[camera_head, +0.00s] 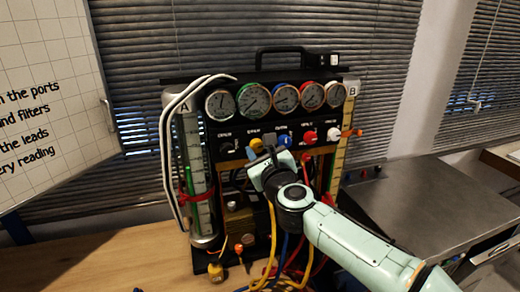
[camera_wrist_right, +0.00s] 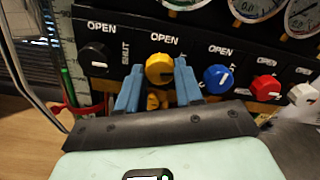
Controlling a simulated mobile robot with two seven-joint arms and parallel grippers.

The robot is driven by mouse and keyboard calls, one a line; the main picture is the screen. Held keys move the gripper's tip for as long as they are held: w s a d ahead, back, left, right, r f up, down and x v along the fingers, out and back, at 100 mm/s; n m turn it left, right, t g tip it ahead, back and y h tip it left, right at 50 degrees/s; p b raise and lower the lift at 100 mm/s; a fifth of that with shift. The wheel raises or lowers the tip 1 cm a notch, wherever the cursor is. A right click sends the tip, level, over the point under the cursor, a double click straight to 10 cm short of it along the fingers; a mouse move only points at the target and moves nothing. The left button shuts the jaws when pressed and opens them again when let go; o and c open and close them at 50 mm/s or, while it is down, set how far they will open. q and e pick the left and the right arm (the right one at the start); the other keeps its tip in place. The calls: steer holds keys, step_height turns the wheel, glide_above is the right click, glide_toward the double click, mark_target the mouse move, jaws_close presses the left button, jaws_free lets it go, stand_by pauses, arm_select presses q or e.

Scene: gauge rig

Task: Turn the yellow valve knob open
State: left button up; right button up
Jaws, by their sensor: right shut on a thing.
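The yellow valve knob (camera_wrist_right: 159,68) is on the black panel under an OPEN label, between a black knob and a blue knob. In the wrist view my right gripper (camera_wrist_right: 160,80) has its two blue fingers on either side of the yellow knob and is shut on it. In the head view the yellow knob (camera_head: 256,145) shows just above my right gripper (camera_head: 262,158), which partly covers the panel below. My left gripper is not in view.
A black knob (camera_wrist_right: 96,54), blue knob (camera_wrist_right: 217,78), red knob (camera_wrist_right: 265,88) and white knob (camera_wrist_right: 302,94) line the same panel. Several round gauges (camera_head: 255,98) sit above. Hoses hang below, and tubes stand at both sides of the rig.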

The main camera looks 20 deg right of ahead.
steer(key=n+p, duration=0.1)
steer(key=n, duration=0.3)
steer(key=shift+r+n, duration=0.1)
steer(key=shift+n, duration=0.2)
steer(key=n+p, duration=0.1)
steer(key=n, duration=0.2)
steer(key=shift+n, duration=0.3)
steer(key=n+p, duration=0.1)
steer(key=n, duration=0.3)
steer(key=shift+p, duration=0.4)
arm_select(q)
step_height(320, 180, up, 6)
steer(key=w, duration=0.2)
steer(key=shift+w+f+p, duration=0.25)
steer(key=shift+p, duration=0.2)
arm_select(e)
steer(key=shift+n, duration=1.6)
steer(key=o, duration=1)
steer(key=shift+o, duration=0.2)
